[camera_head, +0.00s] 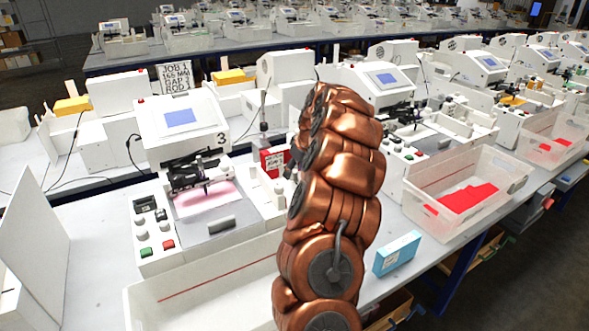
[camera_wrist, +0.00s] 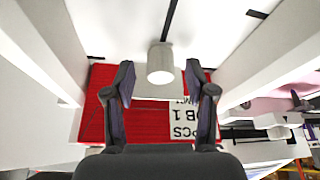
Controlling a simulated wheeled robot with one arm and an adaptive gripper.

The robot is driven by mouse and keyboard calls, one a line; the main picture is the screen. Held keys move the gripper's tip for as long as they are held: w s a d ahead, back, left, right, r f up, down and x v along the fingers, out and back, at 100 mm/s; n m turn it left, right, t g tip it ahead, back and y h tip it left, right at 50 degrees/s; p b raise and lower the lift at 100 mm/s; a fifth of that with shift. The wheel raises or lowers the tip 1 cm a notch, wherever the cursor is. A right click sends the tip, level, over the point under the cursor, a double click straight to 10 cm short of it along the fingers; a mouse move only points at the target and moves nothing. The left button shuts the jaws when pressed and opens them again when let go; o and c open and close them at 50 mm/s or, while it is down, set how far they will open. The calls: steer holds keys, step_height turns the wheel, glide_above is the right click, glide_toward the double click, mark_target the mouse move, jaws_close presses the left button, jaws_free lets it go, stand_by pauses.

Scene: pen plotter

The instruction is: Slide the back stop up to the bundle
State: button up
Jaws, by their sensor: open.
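In the wrist view my gripper (camera_wrist: 160,72) is open, with one dark finger on each side of a short pale round knob (camera_wrist: 160,62). Gaps show between the knob and both fingers. The knob stands at the end of a dark slot in a white surface; it appears to belong to the back stop, whose body I cannot make out. A red bundle (camera_wrist: 92,118) with a white printed label (camera_wrist: 185,120) lies beyond and below the fingers. In the head view a red labelled block (camera_head: 274,160), likely the bundle, shows left of my copper arm, which hides the gripper and knob.
White walls (camera_wrist: 52,42) rise on both sides in the wrist view. In the head view a plotter (camera_head: 183,130) marked 3 stands left of my arm. A clear bin (camera_head: 465,190) with red pieces and a blue box (camera_head: 397,252) are on the right.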

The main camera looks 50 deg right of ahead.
steer(key=shift+w+f, duration=0.2)
steer(key=shift+f, duration=0.4)
steer(key=shift+c, duration=0.4)
jaws_close()
